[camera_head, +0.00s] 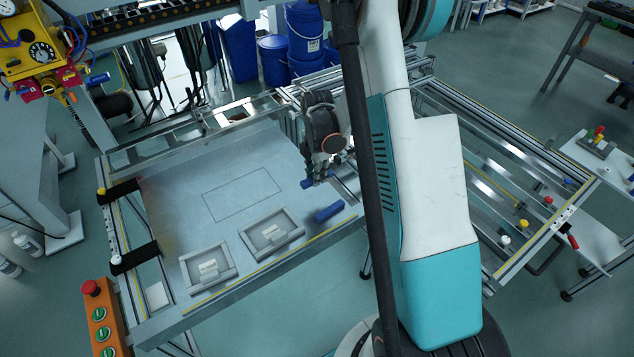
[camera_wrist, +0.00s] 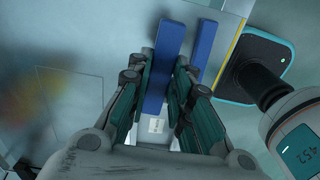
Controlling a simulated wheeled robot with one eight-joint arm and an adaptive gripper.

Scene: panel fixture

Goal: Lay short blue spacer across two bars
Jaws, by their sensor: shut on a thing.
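My gripper (camera_head: 318,178) is over the right part of the grey panel and is shut on a blue spacer (camera_head: 307,184). In the wrist view this spacer (camera_wrist: 164,62) lies lengthwise between the fingers of my gripper (camera_wrist: 160,72). A second blue spacer (camera_head: 329,211) lies on the panel near its right front edge. It also shows in the wrist view (camera_wrist: 204,48), just right of the right finger and roughly parallel to the held one. I cannot tell which spacer is the shorter one, nor whether the held one touches the panel. I cannot single out the two bars among the metal rails.
Two shallow labelled trays (camera_head: 188,275) (camera_head: 250,245) sit along the panel's front edge. A thin rectangle outline (camera_head: 242,195) marks clear panel. A railed frame (camera_head: 480,150) stands to the right, partly behind my arm. An orange button box (camera_head: 100,320) is at the front left.

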